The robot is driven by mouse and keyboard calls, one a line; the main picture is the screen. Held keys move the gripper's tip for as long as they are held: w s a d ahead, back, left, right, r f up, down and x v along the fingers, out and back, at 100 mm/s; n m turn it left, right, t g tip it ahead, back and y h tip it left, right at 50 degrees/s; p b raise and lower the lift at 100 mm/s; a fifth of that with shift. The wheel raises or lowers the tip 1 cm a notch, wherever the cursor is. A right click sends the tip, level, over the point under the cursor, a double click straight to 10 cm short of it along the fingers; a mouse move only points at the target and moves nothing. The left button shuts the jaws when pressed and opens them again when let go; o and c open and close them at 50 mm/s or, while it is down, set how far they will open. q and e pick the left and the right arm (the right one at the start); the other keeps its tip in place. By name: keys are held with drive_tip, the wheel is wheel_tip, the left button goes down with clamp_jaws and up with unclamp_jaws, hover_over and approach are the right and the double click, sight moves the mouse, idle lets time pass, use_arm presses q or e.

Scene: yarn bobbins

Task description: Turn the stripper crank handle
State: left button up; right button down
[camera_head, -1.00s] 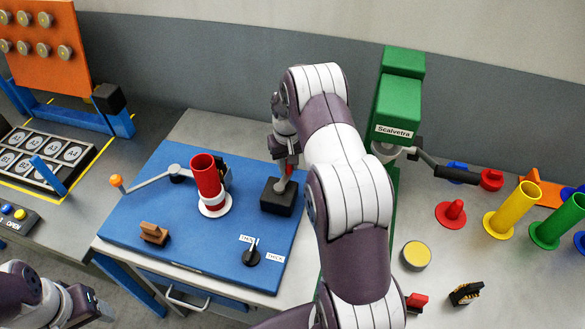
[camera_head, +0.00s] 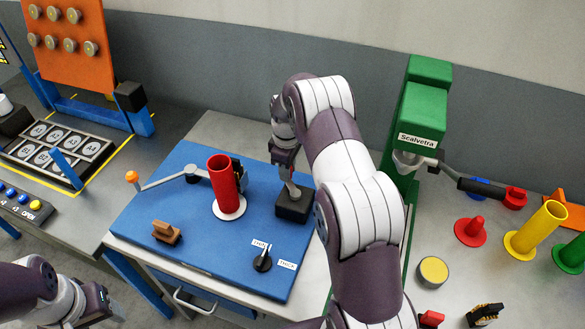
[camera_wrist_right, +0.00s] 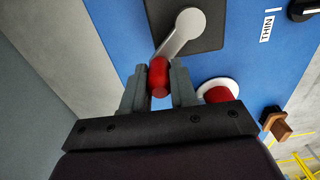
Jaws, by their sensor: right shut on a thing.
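The stripper crank is a grey arm (camera_head: 291,188) on a black box (camera_head: 293,205) on the blue board. Its red handle (camera_wrist_right: 159,76) shows in the right wrist view. My right gripper (camera_wrist_right: 159,86) is shut on this red handle, with one finger on each side. In the head view my right gripper (camera_head: 286,168) is above the back of the box, and the handle is mostly hidden there. The crank arm leans up and to the left from the box. My left gripper (camera_head: 105,304) is at the bottom left, away from the crank; its fingers are unclear.
A red bobbin (camera_head: 222,182) stands on the blue board (camera_head: 190,240), left of the box. An orange-knobbed lever (camera_head: 132,177), a brown block (camera_head: 166,232) and a black THIN/THICK knob (camera_head: 262,263) are also there. A green Scalvetra machine (camera_head: 418,120) stands right of my right arm.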

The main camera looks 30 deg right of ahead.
drive_tip(key=shift+a+n, duration=0.4)
drive_tip(key=shift+n, duration=0.4)
drive_tip(key=shift+a+n, duration=0.35)
drive_tip(key=shift+n, duration=0.45)
drive_tip(key=c, duration=0.9)
unclamp_jaws()
drive_tip(key=shift+s, duration=0.1)
wheel_tip(320, 180, up, 13)
drive_tip(key=p, duration=0.3)
drive_tip(key=shift+f+p, duration=0.1)
drive_tip(key=shift+p, duration=0.3)
drive_tip(key=shift+a, duration=0.1)
